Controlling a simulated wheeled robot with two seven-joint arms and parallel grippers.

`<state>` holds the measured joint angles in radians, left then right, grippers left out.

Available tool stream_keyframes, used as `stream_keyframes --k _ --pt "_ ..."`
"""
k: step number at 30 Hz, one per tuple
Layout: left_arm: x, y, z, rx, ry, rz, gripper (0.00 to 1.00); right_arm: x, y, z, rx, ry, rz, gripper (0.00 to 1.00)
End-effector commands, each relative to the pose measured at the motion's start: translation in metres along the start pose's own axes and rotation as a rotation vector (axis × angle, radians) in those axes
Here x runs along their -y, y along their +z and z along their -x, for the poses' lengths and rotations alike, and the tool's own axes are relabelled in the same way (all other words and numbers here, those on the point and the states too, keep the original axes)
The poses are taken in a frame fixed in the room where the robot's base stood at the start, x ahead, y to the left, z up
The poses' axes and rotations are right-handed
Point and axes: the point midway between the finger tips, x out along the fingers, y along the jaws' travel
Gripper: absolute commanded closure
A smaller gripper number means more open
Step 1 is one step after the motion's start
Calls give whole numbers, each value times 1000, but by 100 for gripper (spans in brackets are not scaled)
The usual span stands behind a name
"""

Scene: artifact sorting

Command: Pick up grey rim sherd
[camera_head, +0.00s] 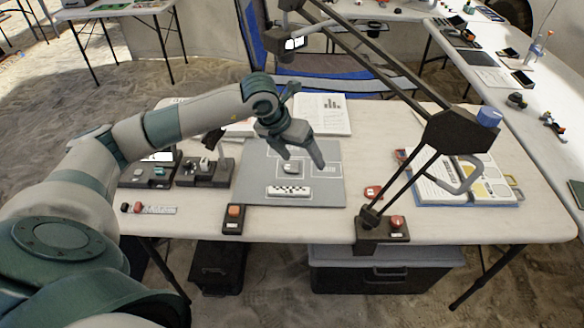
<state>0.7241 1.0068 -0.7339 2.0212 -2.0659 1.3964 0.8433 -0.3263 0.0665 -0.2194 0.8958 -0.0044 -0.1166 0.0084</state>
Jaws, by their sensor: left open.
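A small grey piece (291,168), which looks like the grey rim sherd, lies on the grey mat (250,190) inside a white outlined square. It is too small to make out its rim. My left gripper (303,160) reaches in from the left and hangs over the mat with its fingers pointing down. It is open and empty, with its fingertips close to the grey piece in the picture; the height gap cannot be told. My right gripper is not in view.
A black-and-white scale bar (288,191) lies on the mat's front. Dark trays (190,182) with small pieces stand left of it. A red-topped block (233,218) sits at the front edge. A jointed lamp arm (400,185) crosses the right side, near an open book (460,180).

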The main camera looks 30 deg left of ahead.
Motion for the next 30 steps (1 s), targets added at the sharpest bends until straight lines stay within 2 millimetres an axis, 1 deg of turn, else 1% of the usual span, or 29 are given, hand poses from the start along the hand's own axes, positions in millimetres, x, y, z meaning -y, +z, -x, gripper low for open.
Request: stream_keyframes --k 1,3,5,7,10,20,23,26,29,30 --pt "-23 7 8 7 76 13 26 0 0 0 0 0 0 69" --pt "-46 13 17 14 159 30 26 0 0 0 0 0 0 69" --pt "-60 16 23 16 206 42 26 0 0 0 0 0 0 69" --pt "-68 18 26 19 236 50 26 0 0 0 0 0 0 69" --pt "-71 18 28 18 247 53 26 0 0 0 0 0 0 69" --pt "-70 18 24 16 243 52 26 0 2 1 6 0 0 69" --pt "-72 18 18 15 242 52 26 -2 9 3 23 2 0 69" --pt "-75 18 8 15 242 52 26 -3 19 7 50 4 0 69" --pt "-78 18 -7 14 242 53 26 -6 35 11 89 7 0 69" --pt "-79 18 -13 13 242 53 26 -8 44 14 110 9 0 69"
